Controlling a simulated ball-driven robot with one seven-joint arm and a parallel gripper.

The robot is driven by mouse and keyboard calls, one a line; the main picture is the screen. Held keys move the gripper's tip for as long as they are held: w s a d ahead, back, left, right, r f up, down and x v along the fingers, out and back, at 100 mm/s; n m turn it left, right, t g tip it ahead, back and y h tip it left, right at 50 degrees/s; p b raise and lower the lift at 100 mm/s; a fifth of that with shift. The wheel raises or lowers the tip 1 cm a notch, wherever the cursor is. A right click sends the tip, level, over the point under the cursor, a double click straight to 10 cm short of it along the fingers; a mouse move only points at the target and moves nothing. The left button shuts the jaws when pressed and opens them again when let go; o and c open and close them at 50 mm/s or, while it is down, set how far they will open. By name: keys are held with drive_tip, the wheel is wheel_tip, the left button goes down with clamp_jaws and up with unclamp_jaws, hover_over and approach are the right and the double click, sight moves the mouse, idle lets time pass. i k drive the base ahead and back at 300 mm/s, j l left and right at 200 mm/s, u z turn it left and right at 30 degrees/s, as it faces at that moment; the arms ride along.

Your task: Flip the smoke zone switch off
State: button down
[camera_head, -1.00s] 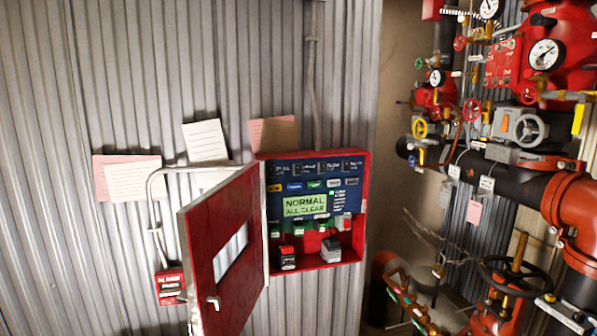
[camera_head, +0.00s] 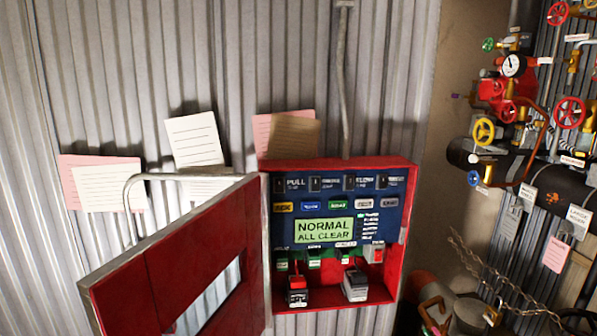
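A red alarm cabinet (camera_head: 409,215) hangs on the corrugated wall, its red door (camera_head: 110,300) swung open to the left. Inside is a blue panel with a green display (camera_head: 323,230) reading "NORMAL ALL CLEAR". Along the panel's top runs a row of small dark switches with labels beside them. The leftmost switch (camera_head: 277,182) is labelled "PULL". The second (camera_head: 315,184), third (camera_head: 349,183) and fourth (camera_head: 383,181) have labels too blurred to read surely, so I cannot tell which is the smoke zone switch or how it is set. My gripper is not in view.
Coloured buttons sit under the switches. Two small block-like devices (camera_head: 297,290) (camera_head: 355,285) stand on the cabinet's floor. Papers (camera_head: 195,140) are on the wall above. Red valves and a dark pipe (camera_head: 465,153) fill the right side. The space before the panel looks clear.

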sight(315, 181)
drive_tip(key=i+l+u, duration=0.1)
drive_tip(key=i+l, duration=0.15)
drive_tip(key=i+l+u, duration=0.15)
drive_tip(key=l, duration=0.2)
drive_tip(key=i+l+u, duration=0.1)
drive_tip(key=i+l, duration=0.2)
drive_tip(key=i+l+u, duration=0.15)
drive_tip(key=l, duration=0.2)
drive_tip(key=i+l+u, duration=0.1)
drive_tip(key=l, duration=0.25)
drive_tip(key=i+l+u, duration=0.1)
drive_tip(key=i+l, duration=0.15)
drive_tip(key=l, duration=0.15)
